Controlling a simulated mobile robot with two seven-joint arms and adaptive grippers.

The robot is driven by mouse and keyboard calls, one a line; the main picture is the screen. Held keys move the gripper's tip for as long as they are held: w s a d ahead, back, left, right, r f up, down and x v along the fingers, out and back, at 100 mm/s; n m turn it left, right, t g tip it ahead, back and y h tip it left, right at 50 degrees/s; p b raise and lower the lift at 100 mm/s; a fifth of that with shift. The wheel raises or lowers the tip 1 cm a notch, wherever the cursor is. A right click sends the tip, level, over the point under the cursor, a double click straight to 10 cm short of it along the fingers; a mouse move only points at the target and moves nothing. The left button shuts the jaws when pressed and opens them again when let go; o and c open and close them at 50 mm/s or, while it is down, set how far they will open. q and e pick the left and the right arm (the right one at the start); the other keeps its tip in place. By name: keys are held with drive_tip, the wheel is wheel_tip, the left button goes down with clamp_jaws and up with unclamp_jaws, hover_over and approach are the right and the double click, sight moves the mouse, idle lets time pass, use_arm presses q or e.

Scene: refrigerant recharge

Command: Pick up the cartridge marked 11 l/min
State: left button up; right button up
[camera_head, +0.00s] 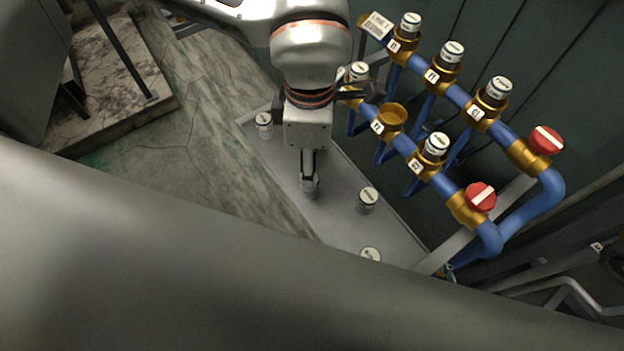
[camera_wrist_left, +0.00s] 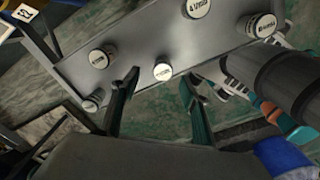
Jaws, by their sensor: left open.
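My left gripper (camera_head: 309,180) points down over the grey metal table in the head view. In the left wrist view its two dark fingers stand apart, and the left gripper (camera_wrist_left: 160,79) is open. A white-capped cartridge (camera_wrist_left: 163,72) shows between the fingertips; I cannot tell if they touch it. Its print is too small to read. More cartridges stand on the table: one (camera_head: 264,124) left of the gripper, one (camera_head: 368,199) to its right, and one (camera_head: 370,254) partly hidden by the grey foreground shape. I cannot tell which is marked 11 l/min. My right gripper is not in view.
Blue pipes with brass fittings stand right of the table, holding several capped cartridges (camera_head: 452,52). One brass socket (camera_head: 390,117) is open and empty. Two red valve knobs (camera_head: 480,196) (camera_head: 546,140) are at the pipe ends. The table (camera_head: 335,225) is bare between cartridges.

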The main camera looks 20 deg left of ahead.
use_arm(q)
drive_tip(key=f, duration=0.6)
drive_tip(key=shift+s+d+f, duration=0.1)
drive_tip(key=shift+s+f, duration=0.15)
drive_tip(key=shift+f, duration=0.05)
drive_tip(key=c, duration=1.3)
